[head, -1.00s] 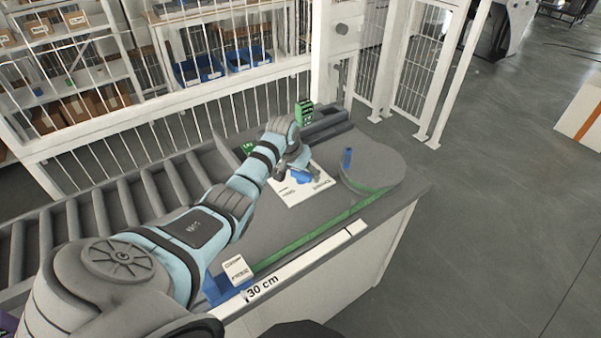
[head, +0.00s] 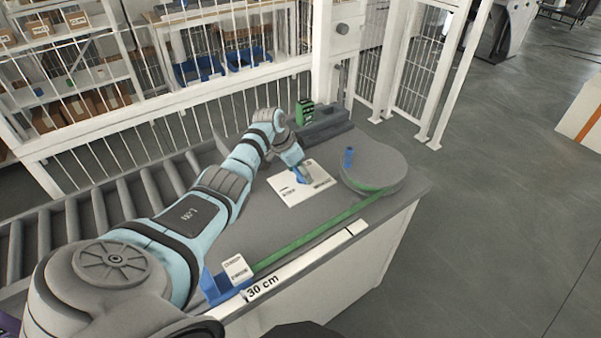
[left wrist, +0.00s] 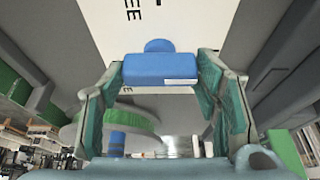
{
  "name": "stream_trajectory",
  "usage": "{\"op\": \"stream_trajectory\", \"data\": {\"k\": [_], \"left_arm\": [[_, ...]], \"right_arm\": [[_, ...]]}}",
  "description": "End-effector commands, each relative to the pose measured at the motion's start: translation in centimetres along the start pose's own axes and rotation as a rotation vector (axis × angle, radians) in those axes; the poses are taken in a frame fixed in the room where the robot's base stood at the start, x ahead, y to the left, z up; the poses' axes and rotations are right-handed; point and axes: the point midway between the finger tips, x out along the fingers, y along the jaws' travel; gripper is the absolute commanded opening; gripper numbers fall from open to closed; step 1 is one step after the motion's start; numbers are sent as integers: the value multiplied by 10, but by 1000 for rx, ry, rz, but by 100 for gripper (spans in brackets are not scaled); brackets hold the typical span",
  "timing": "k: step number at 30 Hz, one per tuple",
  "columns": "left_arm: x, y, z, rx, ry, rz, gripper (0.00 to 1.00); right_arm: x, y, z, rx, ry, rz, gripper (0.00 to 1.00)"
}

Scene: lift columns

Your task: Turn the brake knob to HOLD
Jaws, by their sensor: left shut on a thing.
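The blue brake knob (left wrist: 160,70) has a white mark on its near face and sits on a white plate (head: 283,187) on the grey bench top. Part of the plate's lettering, ending in "EE", shows in the left wrist view; the rest is cut off or too small to read. My left gripper (head: 302,172) reaches down over the plate and is shut on the knob, with one finger on each side of it in the left wrist view (left wrist: 160,85). In the head view the gripper mostly hides the knob. My right gripper is out of view.
A grey round drum (head: 375,165) with a green band and a blue peg (head: 348,157) stands right of the plate. A green strip (head: 310,236) runs along the bench front. A blue holder with a white block (head: 235,265) is at the front left. A green box (head: 305,113) stands behind.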

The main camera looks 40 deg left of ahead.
Motion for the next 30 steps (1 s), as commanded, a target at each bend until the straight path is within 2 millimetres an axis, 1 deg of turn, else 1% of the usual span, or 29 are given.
{"op": "stream_trajectory", "data": {"k": [4,5,6,8,17,20,23,27,30], "left_arm": [[-1,1,-1,1,-1,1,29],[-1,1,-1,1,-1,1,61],[-1,1,-1,1,-1,0,68],[-1,1,-1,0,-1,0,77],[-2,0,0,-1,-2,0,77],[-8,0,0,-2,0,-2,77],[-27,-1,0,0,1,-4,77],[-67,-1,0,2,-1,-6,77],[-93,0,0,2,-1,-4,77]], "right_arm": [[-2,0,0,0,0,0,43],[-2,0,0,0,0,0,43],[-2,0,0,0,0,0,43],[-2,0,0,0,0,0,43],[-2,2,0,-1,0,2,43],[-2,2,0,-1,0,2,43],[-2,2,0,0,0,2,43],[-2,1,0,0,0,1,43],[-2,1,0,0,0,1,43]]}}
